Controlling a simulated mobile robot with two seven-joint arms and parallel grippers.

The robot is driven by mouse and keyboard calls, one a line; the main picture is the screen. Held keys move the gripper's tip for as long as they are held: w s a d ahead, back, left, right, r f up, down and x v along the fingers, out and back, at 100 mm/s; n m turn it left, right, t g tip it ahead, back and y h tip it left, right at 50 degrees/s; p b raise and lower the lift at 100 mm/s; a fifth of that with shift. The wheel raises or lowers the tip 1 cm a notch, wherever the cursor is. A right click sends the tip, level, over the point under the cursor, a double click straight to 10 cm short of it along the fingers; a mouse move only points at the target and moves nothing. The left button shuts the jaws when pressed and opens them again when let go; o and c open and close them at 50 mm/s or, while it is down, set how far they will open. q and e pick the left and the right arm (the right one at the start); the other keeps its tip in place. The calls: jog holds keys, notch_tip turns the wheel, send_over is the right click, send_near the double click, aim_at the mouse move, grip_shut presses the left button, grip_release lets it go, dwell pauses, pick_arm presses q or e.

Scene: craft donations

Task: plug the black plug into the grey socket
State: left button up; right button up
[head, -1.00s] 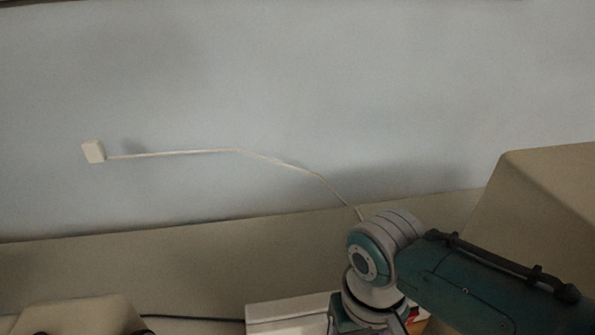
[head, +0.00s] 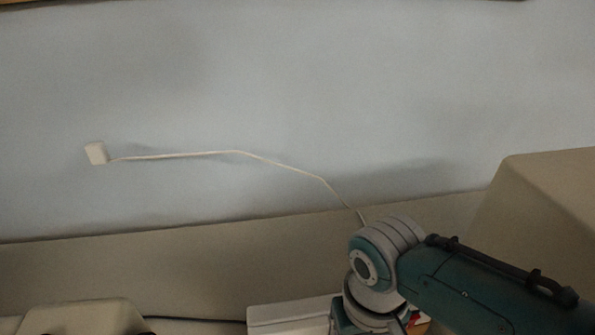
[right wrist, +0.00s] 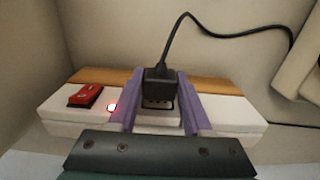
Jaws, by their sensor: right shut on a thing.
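My right gripper (right wrist: 158,76) has purple fingers and is shut on the black plug (right wrist: 161,88), with a finger on either side. The plug's black cord rises from its top. The grey socket (right wrist: 157,104) is in the white power strip (right wrist: 226,114), directly below and in front of the plug in the right wrist view. Part of the socket's face with dark slots shows. The plug's lower end is hard to make out, so I cannot tell whether it touches the socket. In the head view my right arm hides gripper and plug. My left gripper is not in view.
The strip has a red switch (right wrist: 85,95) and a lit lamp (right wrist: 112,107). It shows partly in the head view (head: 288,314). A black cord (right wrist: 250,33) runs right. Beige boxes (head: 545,195) flank the strip.

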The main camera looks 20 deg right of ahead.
dwell(0.4)
jog(key=shift+w+d+b, duration=0.15)
jog(key=shift+w+b, duration=0.2)
jog(key=shift+w, duration=0.3)
jog(key=o, duration=1.3)
jog(key=shift+c, duration=0.2)
jog(key=shift+r, duration=0.1)
jog(key=shift+r+p, duration=0.35)
jog(key=shift+r, duration=0.05)
notch_tip(320, 180, up, 9)
jog(key=p, duration=0.3)
jog(key=shift+s, duration=0.1)
